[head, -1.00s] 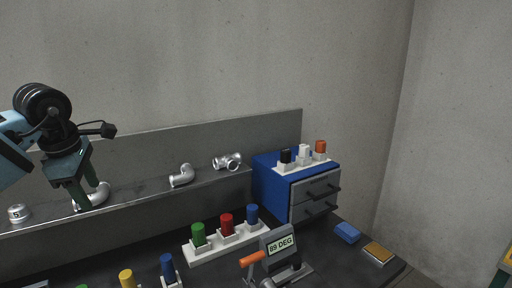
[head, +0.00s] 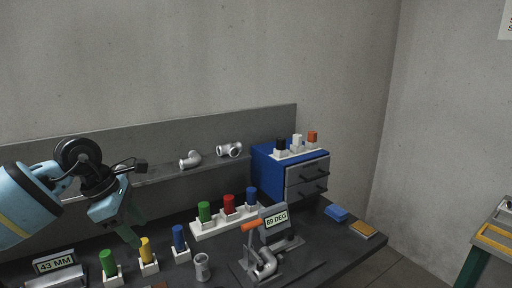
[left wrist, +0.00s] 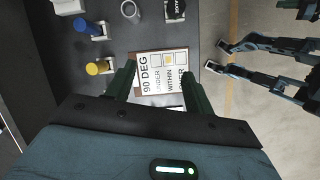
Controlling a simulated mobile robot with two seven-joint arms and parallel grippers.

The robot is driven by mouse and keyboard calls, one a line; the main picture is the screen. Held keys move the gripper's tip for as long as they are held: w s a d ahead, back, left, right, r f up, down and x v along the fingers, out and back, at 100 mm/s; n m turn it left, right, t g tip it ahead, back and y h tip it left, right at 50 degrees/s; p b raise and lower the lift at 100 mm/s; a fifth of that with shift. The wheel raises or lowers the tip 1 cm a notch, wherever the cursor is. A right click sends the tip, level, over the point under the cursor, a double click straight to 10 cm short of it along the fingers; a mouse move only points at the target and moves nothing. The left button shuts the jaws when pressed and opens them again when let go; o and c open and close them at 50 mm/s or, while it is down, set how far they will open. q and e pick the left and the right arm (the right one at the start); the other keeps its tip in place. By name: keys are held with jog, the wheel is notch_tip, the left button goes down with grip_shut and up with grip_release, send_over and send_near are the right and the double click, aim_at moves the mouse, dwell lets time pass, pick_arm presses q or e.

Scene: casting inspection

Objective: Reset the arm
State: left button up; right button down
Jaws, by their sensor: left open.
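My left gripper (head: 136,228) hangs over the left part of the dark bench, fingers angled down, open with nothing between them. In the left wrist view its two green fingers (left wrist: 160,88) stand apart on either side of a white card marked 90 DEG (left wrist: 162,72), which lies beyond them on the bench.
A gauge reading 89 DEG (head: 275,221) stands by a metal elbow (head: 265,264). A 43 MM display (head: 54,262) is at left. Coloured pegs (head: 145,250) stand below the gripper. Pipe fittings (head: 190,160) lie on the shelf. A blue drawer unit (head: 268,176) is behind.

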pick_arm(q)
jog(key=s+d+f+n+h, duration=0.45)
jog(key=d+h, duration=0.25)
jog(key=d, duration=0.4)
jog(key=s+d+f+n+h, duration=0.45)
jog(key=s+d+h, duration=0.2)
jog(key=d, duration=0.35)
jog(key=s+a+f+n+t+y, duration=0.4)
jog(key=f+n+t, duration=0.35)
jog(key=n, duration=0.75)
jog(key=s+a+f+n+t+y, duration=0.2)
jog(key=a+f+n+t+y, duration=0.2)
jog(key=f+n+t+y, duration=0.7)
jog(key=s+a+f+n+g, duration=0.3)
jog(key=s+f+n+g, duration=0.2)
jog(key=s, duration=0.5)
jog(key=s+a+f+n+g, duration=0.4)
jog(key=s+f+n+g, duration=0.2)
jog(key=s+f+n, duration=0.2)
jog(key=shift+s+f+n+p, duration=0.35)
jog(key=shift+s+n, duration=0.35)
jog(key=shift+s, duration=0.4)
jog(key=shift+g, duration=0.25)
